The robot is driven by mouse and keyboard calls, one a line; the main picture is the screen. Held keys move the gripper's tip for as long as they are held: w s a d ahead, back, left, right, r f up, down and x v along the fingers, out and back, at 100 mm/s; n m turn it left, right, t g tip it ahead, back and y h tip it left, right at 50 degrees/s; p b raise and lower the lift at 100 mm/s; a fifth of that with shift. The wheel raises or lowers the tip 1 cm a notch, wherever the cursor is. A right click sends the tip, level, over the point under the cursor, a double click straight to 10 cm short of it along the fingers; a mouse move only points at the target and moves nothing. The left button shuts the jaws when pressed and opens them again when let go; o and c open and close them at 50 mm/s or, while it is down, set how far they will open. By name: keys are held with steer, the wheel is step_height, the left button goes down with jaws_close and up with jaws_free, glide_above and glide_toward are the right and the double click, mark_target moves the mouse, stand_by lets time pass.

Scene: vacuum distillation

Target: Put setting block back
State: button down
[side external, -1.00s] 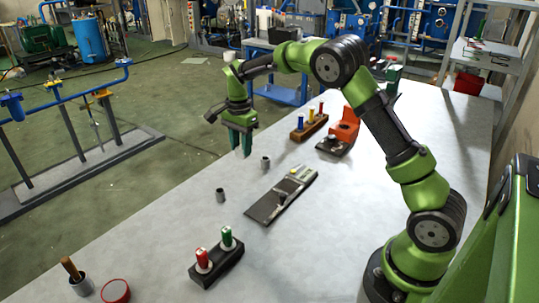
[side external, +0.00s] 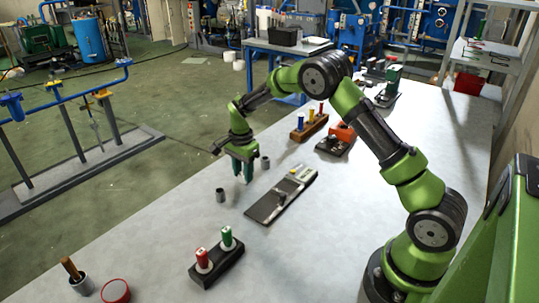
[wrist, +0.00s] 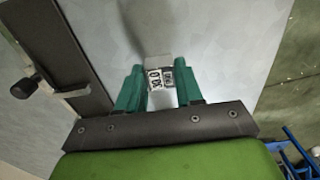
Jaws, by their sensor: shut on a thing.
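My gripper (side external: 243,177) is shut on the setting block (wrist: 161,92), a small pale metal block with black-and-white number marks on its face. In the wrist view the block sits between the two green fingers (wrist: 160,90), over the pale table. In the side view the fingers point down, low over the table, and mostly hide the block. I cannot tell whether the block touches the table. A dark flat instrument (side external: 268,207) with a lever and a yellow spot lies to the right of my gripper. It also shows at the left of the wrist view (wrist: 75,50).
Small grey cylinders stand on either side of my gripper, one left (side external: 220,195) and one right (side external: 265,162). A black holder (side external: 218,268) with red and green pieces stands in front. A brown rack (side external: 309,128) and an orange device (side external: 336,142) stand behind. The table's left edge is near.

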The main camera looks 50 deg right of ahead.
steer(key=c, duration=0.7)
jaws_free()
steer(key=shift+f, duration=0.1)
steer(key=shift+c, duration=0.2)
steer(key=s+a+r+n+t, duration=0.1)
steer(key=s+r, duration=0.1)
steer(key=r, duration=0.8)
steer(key=s+a+r+n+t, duration=0.1)
steer(key=s+r+n, duration=0.15)
steer(key=r, duration=0.65)
steer(key=s+a+r+n+t, duration=0.1)
steer(key=s+a+n, duration=0.1)
steer(key=s, duration=0.5)
steer(key=s+a+r+n+t+y, duration=0.1)
steer(key=s+a+n+t, duration=0.1)
steer(key=s+n, duration=0.3)
steer(key=s+a+r+n+t+y, duration=0.1)
steer(key=s+a+r+n+t, duration=0.1)
steer(key=s, duration=0.8)
steer(key=shift+s+a+n, duration=0.4)
steer(key=shift+a+n, duration=0.35)
steer(key=shift+a, duration=0.3)
steer(key=shift+r, duration=0.1)
